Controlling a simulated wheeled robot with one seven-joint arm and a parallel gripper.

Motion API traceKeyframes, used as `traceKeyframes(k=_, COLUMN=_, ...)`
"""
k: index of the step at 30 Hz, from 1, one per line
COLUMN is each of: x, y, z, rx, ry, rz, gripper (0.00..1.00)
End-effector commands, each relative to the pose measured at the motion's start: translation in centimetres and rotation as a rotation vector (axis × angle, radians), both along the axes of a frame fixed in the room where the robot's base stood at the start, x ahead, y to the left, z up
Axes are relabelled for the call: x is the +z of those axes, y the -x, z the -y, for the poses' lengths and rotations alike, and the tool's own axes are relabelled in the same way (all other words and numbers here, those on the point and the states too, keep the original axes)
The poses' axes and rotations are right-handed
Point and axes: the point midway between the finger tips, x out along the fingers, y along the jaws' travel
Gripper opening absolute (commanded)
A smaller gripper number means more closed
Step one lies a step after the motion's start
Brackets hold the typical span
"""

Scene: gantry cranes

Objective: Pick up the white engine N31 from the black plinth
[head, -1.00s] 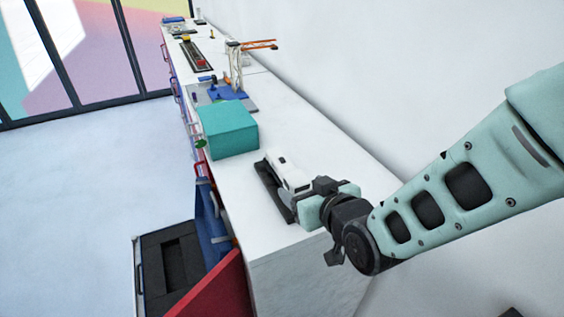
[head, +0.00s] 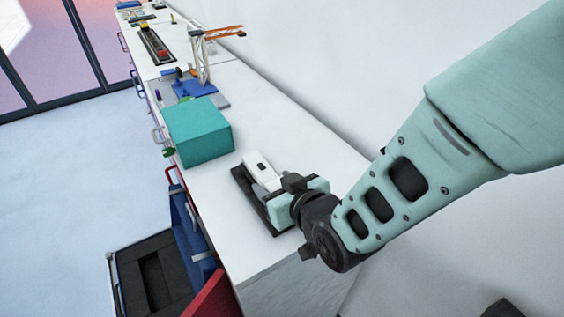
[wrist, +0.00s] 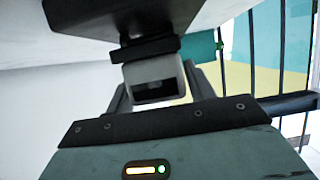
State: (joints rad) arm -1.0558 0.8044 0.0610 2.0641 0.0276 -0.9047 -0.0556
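The white engine N31 (head: 258,165) is a long, narrow white body in the head view, at the black plinth (head: 248,187) near the end of the white counter. My gripper (head: 284,186) is at the engine's near end, and its body hides that end. In the wrist view the engine's grey-white end (wrist: 155,82), with a dark opening, shows between my two fingers (wrist: 157,95). The fingers are close on both sides; I cannot tell whether they press on it. Black plinth parts (wrist: 95,18) show above it there. I cannot see a clear gap between engine and plinth.
A teal box (head: 200,132) stands on the counter just beyond the plinth. A crane model (head: 200,60) on a blue base stands farther along. Open red and blue drawers (head: 195,235) and a black-lined tray (head: 155,275) stick out left. A wall bounds the right.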

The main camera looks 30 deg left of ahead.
Motion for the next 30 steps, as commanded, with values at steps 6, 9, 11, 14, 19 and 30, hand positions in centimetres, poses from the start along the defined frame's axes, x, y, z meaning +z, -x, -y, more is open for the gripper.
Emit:
traceKeyframes(k=6, x=0.1, y=0.0, z=0.0, rx=0.000, ry=-0.003, rz=0.001, gripper=0.12)
traceKeyframes(k=9, x=0.1, y=0.0, z=-0.1, rx=0.000, ry=-0.003, rz=0.001, gripper=0.12)
traceKeyframes(k=11, x=0.1, y=-0.1, z=-0.1, rx=0.000, ry=-0.003, rz=0.001, gripper=0.12)
traceKeyframes(k=14, x=0.3, y=-0.1, z=-0.1, rx=0.000, ry=-0.004, rz=0.002, gripper=0.12)
traceKeyframes(k=19, x=1.4, y=-0.1, z=-0.1, rx=-0.001, ry=-0.005, rz=0.003, gripper=0.13)
traceKeyframes(k=30, x=7.2, y=-0.1, z=-0.1, rx=-0.001, ry=-0.008, rz=0.004, gripper=0.13)
